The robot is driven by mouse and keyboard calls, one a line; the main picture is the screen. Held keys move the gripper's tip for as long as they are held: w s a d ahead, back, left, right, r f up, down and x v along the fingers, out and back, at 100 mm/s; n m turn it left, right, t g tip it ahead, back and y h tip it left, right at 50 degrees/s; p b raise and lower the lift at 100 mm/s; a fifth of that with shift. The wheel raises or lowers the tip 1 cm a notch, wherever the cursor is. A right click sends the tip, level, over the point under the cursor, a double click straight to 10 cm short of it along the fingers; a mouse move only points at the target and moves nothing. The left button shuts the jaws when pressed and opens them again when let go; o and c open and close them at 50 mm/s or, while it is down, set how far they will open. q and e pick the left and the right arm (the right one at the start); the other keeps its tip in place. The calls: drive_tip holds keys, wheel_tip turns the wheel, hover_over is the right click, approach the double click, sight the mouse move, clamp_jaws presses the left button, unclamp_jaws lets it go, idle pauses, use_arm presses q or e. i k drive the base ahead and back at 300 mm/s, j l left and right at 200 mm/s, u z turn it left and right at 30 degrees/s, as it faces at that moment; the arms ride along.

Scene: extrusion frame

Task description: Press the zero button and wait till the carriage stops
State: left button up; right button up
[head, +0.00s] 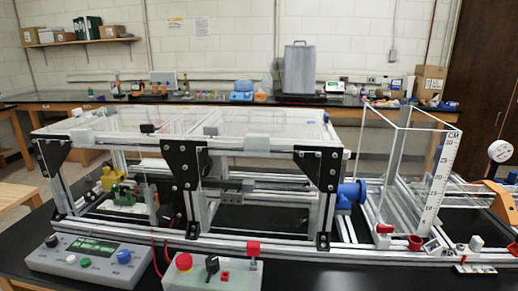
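A grey control box (85,262) with a lit green-text display (93,246) stands at the front left. I cannot read which one is the zero button. A second grey box (228,276) beside it has a large red button (184,262) and a black knob (212,265). The carriage cannot be told clearly among the dark parts on the rail (235,185) inside the extrusion frame (205,236). Neither of my grippers is in view.
Clear panels cover the frame's top. A blue cylindrical part (350,192) sits at its right end. A clear tank (400,170) with a centimetre scale (437,180) stands further right. Red and black leads run near the two boxes. A bench (215,98) with lab items lines the back wall.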

sight(71, 260)
drive_tip(key=u, duration=1.4)
